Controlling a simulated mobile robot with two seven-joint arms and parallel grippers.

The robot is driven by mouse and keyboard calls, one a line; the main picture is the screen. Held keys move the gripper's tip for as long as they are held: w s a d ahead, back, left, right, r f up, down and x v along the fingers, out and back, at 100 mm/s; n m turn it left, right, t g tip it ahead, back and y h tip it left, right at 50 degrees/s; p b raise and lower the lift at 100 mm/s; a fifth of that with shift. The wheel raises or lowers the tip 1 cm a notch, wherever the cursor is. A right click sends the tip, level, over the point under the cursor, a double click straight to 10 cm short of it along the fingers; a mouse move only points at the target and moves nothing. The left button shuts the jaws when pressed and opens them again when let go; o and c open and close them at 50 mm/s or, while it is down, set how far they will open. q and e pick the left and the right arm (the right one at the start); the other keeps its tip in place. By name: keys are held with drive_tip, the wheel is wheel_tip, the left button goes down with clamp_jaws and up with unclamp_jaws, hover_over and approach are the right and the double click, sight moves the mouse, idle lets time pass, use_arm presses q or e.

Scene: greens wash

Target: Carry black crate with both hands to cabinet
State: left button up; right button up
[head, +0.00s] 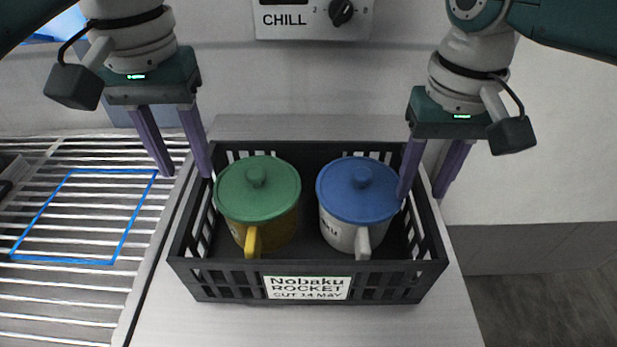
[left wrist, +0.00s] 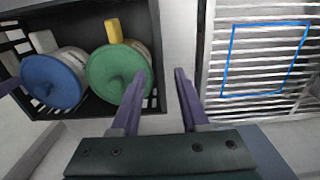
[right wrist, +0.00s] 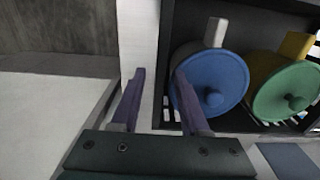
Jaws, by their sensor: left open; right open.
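The black crate (head: 215,284) stands upright on a pale counter in the head view, with a white label reading "Nobaku ROCKET" on its near wall. Inside are a yellow mug with a green lid (head: 258,188) and a white mug with a blue lid (head: 357,190). My left gripper (head: 187,172) is open at the crate's left wall, one finger to each side of it. My right gripper (head: 422,192) is open at the right wall, likewise astride it. The crate also shows in the left wrist view (left wrist: 155,50) and the right wrist view (right wrist: 168,60). Contact cannot be told.
A slatted metal rack (head: 60,295) lies left of the counter, with a blue outlined rectangle (head: 122,240) on it. A panel marked "CHILL" with a knob (head: 312,18) is at the back. The floor shows at the lower right.

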use_arm(q)
wheel_tip(320, 180, up, 8)
drive_tip(key=shift+r, duration=0.2)
use_arm(e)
wheel_tip(320, 180, up, 12)
idle(0.4)
idle(0.3)
